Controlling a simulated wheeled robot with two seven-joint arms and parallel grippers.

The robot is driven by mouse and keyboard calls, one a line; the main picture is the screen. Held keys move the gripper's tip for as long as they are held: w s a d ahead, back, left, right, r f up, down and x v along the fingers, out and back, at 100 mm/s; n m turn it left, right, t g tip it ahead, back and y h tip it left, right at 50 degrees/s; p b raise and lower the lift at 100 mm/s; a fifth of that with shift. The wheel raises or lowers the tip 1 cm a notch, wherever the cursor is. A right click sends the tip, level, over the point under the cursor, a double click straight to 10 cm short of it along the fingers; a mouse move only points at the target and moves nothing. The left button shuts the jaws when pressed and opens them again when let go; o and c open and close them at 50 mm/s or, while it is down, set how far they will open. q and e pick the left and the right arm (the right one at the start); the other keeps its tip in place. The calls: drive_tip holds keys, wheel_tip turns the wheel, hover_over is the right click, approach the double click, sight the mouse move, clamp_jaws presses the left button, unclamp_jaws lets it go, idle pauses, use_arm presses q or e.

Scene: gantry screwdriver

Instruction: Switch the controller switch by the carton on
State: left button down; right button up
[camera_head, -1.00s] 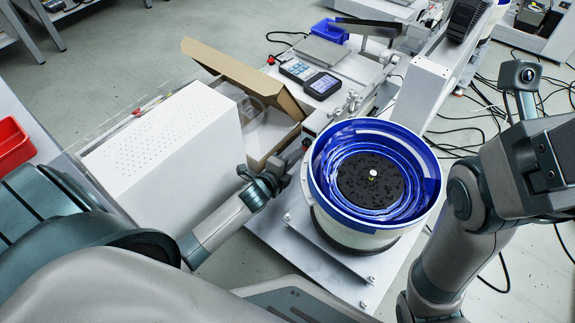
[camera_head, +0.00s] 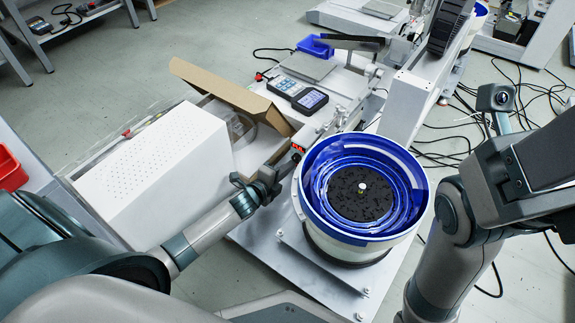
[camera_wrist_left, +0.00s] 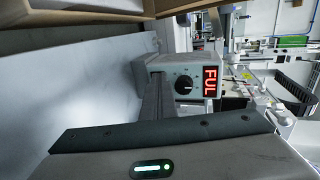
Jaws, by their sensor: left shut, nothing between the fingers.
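The open brown carton (camera_head: 230,88) lies beside a white perforated box. The controller (camera_head: 298,149) is a small unit with a red lit display, between the carton and the blue bowl. In the left wrist view the controller (camera_wrist_left: 166,76) shows a dark round knob (camera_wrist_left: 184,84) and red lit characters like "FUL". I cannot make out its switch. My left gripper (camera_head: 274,174) is shut and empty, just short of the controller and near the bowl's left rim. Its fingertips are hard to see. My right arm shows at the right, but its gripper does not.
The blue-lined bowl feeder (camera_head: 416,212) stands close to the right of my left gripper. The white perforated box (camera_head: 150,165) is on its left. A handheld meter (camera_head: 310,100) lies behind the controller. Cables (camera_head: 455,140) run over the floor at the right.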

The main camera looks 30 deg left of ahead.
use_arm(q)
drive_tip(key=shift+w+a+r, duration=0.15)
drive_tip(key=shift+w, duration=0.1)
drive_tip(key=shift+s+d+p, duration=0.2)
drive_tip(key=shift+d+p, duration=0.15)
drive_tip(key=shift+d, duration=0.7)
